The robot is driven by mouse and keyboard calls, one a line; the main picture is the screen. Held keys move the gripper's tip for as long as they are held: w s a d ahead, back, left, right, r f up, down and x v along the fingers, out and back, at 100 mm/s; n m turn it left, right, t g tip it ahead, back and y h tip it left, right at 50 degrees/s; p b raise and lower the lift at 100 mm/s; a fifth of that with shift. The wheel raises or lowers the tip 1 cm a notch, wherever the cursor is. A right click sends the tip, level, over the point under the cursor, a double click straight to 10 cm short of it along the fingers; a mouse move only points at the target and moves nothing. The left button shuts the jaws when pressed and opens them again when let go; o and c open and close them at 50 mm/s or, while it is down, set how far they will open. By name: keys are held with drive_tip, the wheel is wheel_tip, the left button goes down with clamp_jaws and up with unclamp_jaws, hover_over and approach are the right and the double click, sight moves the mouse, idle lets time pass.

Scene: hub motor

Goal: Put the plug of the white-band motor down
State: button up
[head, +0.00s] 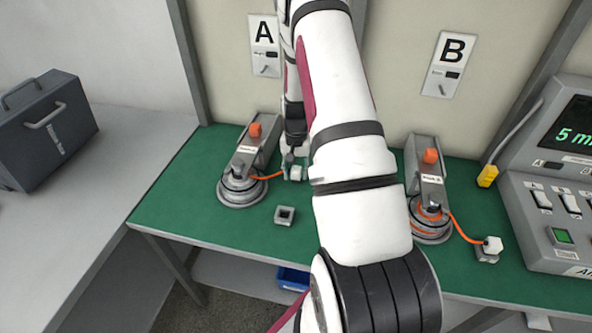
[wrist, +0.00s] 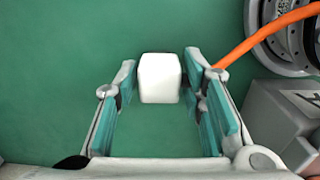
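The white-band motor (head: 241,188) stands on the green mat in front of panel A, with an orange cord (head: 268,177) running right from it. The cord's white plug (head: 296,173) is at my gripper (head: 289,163) in the head view, at mat level as far as I can tell. In the wrist view the plug (wrist: 160,78) lies between the two fingertips of my gripper (wrist: 160,75). A narrow green gap shows on each side of the plug, so the fingers are open around it. The cord (wrist: 265,37) also shows at the upper right.
An empty grey socket block (head: 285,215) sits on the green bench top (head: 190,215) nearby. The orange-band motor (head: 430,222) stands right of my arm, its plug (head: 492,244) on another grey block. A control console (head: 550,215) is at the right; a dark case (head: 45,130) is at left.

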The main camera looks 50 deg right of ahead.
sight(296, 169)
drive_tip(key=shift+r, duration=0.1)
drive_tip(key=a+r+n+t, duration=0.1)
drive_tip(key=a+r, duration=0.3)
drive_tip(key=r, duration=0.7)
drive_tip(key=a+r+n, duration=0.2)
drive_tip(key=a+r, duration=0.2)
drive_tip(key=r, duration=0.7)
drive_tip(key=s+a+r+n+t, duration=0.1)
drive_tip(key=s+a+r+n, duration=0.25)
drive_tip(key=a+r, duration=0.4)
drive_tip(key=s+a+r+n+t, duration=0.2)
drive_tip(key=s+a+r, duration=0.35)
drive_tip(key=a, duration=0.35)
drive_tip(key=s+a+r+n+t, duration=0.1)
drive_tip(key=s+a+r+n, duration=0.1)
drive_tip(key=s+a, duration=0.3)
drive_tip(key=s+n, duration=0.1)
drive_tip(key=s, duration=0.3)
drive_tip(key=shift+a+r+b, duration=0.3)
drive_tip(key=shift+a+b, duration=0.1)
drive_tip(key=shift+n, duration=0.25)
